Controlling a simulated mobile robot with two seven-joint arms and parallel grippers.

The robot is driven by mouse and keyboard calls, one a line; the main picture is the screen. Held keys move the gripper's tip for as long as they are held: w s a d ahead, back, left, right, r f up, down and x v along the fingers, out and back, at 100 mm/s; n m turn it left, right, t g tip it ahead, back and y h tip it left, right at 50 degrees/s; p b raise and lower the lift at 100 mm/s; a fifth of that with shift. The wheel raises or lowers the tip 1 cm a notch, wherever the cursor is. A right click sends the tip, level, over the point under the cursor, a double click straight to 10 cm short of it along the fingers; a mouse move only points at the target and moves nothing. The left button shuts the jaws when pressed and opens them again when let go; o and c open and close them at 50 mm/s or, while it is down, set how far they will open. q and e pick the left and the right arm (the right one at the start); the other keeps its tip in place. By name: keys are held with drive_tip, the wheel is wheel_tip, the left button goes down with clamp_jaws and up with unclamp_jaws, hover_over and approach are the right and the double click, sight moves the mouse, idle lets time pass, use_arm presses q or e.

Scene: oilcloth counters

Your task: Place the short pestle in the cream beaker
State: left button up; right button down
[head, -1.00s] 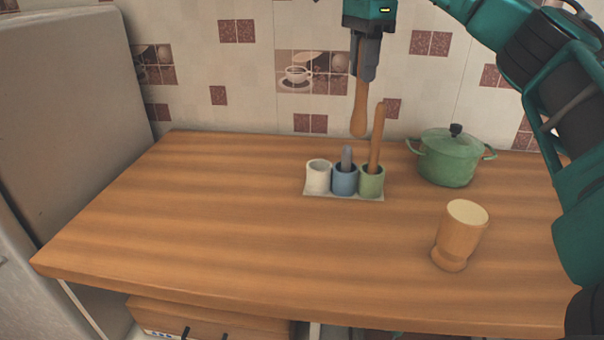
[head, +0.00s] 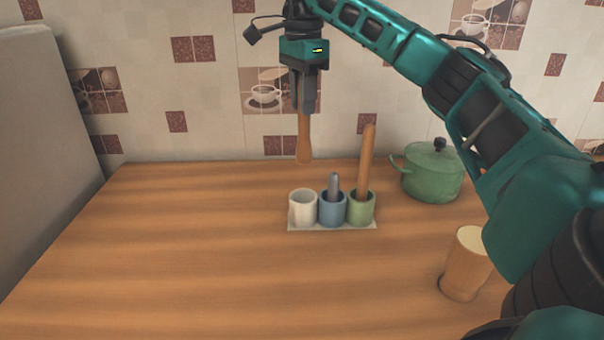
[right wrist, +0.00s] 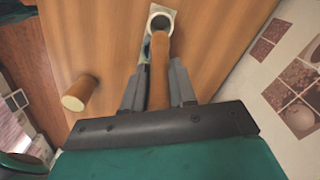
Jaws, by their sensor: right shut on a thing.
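My right gripper (head: 305,108) is shut on a short wooden pestle (head: 304,142), which hangs upright with its rounded end down. In the head view the pestle's lower end shows above the cream beaker (head: 302,209), apart from it. The beaker looks empty and stands at the left of a row on a pale tray (head: 331,226). In the right wrist view the pestle (right wrist: 159,75) lies between the fingers (right wrist: 157,88), and the cream beaker (right wrist: 161,17) shows beyond its end. My left gripper is not in view.
A blue beaker (head: 332,212) with a grey stick and a green beaker (head: 361,211) with a long wooden stick stand beside the cream one. The counter's left is clear.

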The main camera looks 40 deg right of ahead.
sight(303, 149)
wheel_tip(303, 149, down, 15)
drive_tip(key=shift+f, duration=0.3)
drive_tip(key=c, duration=0.9)
unclamp_jaws()
wheel_tip(303, 149, up, 12)
drive_tip(key=shift+r, duration=0.15)
idle(0.4)
